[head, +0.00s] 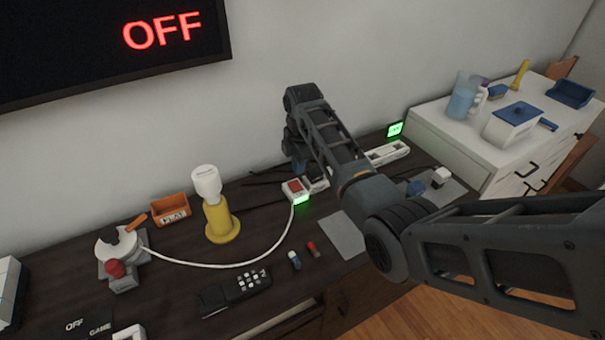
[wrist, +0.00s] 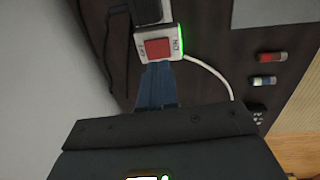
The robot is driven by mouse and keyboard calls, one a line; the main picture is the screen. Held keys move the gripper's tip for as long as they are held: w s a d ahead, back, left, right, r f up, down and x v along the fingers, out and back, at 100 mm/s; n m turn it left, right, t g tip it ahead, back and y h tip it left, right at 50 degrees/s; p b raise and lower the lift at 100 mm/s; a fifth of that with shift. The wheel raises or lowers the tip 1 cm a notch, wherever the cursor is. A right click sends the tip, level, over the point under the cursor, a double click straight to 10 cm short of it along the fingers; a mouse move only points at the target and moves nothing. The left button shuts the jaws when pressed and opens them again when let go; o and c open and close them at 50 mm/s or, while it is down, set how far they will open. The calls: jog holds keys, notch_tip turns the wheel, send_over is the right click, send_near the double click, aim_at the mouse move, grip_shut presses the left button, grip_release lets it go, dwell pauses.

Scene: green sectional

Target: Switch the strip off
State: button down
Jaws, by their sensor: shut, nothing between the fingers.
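The power strip (head: 301,192) is white and lies on the dark cabinet top near the wall; my arm hides its middle. At its left end is a red rocker switch (head: 294,186) with a lit green edge. In the wrist view the red switch (wrist: 158,48) sits in a white housing, with ON lettering beside the green edge and a mark on the opposite side. My gripper (wrist: 157,68) has its blue fingers shut and empty, with the tips right at the switch's edge. I cannot tell whether they touch it.
A white chest (head: 450,130) is at right. The wall screen (head: 110,45) reads OFF.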

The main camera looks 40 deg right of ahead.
notch_tip(320, 180, up, 8)
jog(key=s, duration=0.1)
jog(key=shift+f+b, duration=0.25)
jog(key=shift+b, duration=0.1)
jog(key=shift+d, duration=0.1)
